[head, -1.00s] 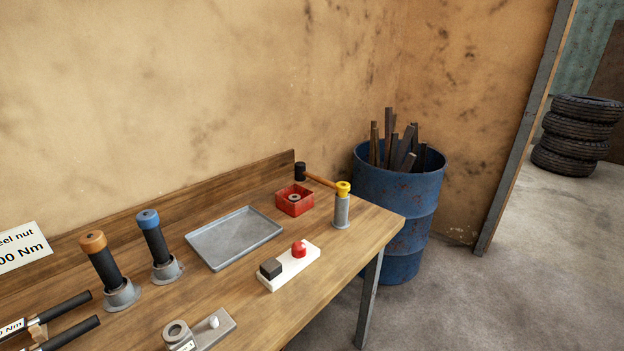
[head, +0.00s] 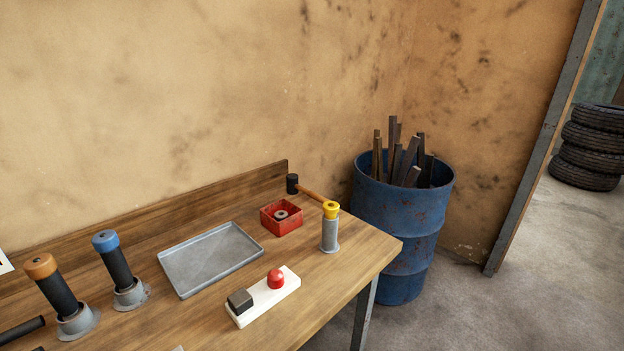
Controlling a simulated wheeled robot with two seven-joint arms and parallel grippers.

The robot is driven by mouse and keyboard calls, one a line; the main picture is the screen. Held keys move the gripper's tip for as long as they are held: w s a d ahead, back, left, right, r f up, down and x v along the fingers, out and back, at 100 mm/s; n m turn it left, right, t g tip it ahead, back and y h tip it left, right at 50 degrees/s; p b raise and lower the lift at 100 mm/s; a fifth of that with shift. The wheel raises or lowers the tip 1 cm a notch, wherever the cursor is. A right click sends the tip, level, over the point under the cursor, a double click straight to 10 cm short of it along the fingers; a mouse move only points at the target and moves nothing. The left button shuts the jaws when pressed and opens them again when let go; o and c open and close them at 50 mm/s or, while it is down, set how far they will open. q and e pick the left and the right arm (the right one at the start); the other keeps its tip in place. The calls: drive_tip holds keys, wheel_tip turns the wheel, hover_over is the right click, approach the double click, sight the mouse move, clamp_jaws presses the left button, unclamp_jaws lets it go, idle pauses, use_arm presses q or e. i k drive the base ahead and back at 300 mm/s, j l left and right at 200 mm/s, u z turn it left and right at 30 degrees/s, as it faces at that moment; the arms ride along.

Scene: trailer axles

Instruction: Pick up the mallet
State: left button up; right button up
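The mallet has a black head (head: 292,184) and a wooden handle (head: 312,195). It lies at the far right end of the workbench, behind the red box. Its handle runs right and toward me, and its near end is hidden behind or meets the yellow top of a grey cylinder (head: 330,234); I cannot tell whether they touch. Neither of my grippers is in view.
The wooden workbench (head: 225,318) holds a red box (head: 268,223) with a ring part, a grey tray (head: 172,270), a white block (head: 290,285) with a black and a red piece, and orange-topped (head: 60,298) and blue-topped (head: 118,270) tools in stands. A blue barrel (head: 400,225) stands beyond the bench's right end.

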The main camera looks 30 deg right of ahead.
sight(294, 187)
drive_tip(key=i+l, duration=0.15)
drive_tip(key=l, duration=0.35)
drive_tip(key=i+l, duration=0.15)
drive_tip(key=l, duration=0.4)
drive_tip(key=i+l, duration=0.15)
drive_tip(key=l, duration=0.35)
drive_tip(key=i+l, duration=0.1)
drive_tip(key=l, duration=0.4)
drive_tip(key=i+l, duration=0.15)
drive_tip(key=l, duration=0.4)
drive_tip(key=i+l, duration=0.15)
drive_tip(key=l, duration=0.35)
drive_tip(key=i+l, duration=0.15)
drive_tip(key=l, duration=0.35)
drive_tip(key=i+l, duration=0.15)
drive_tip(key=l, duration=0.4)
drive_tip(key=k+z, duration=0.05)
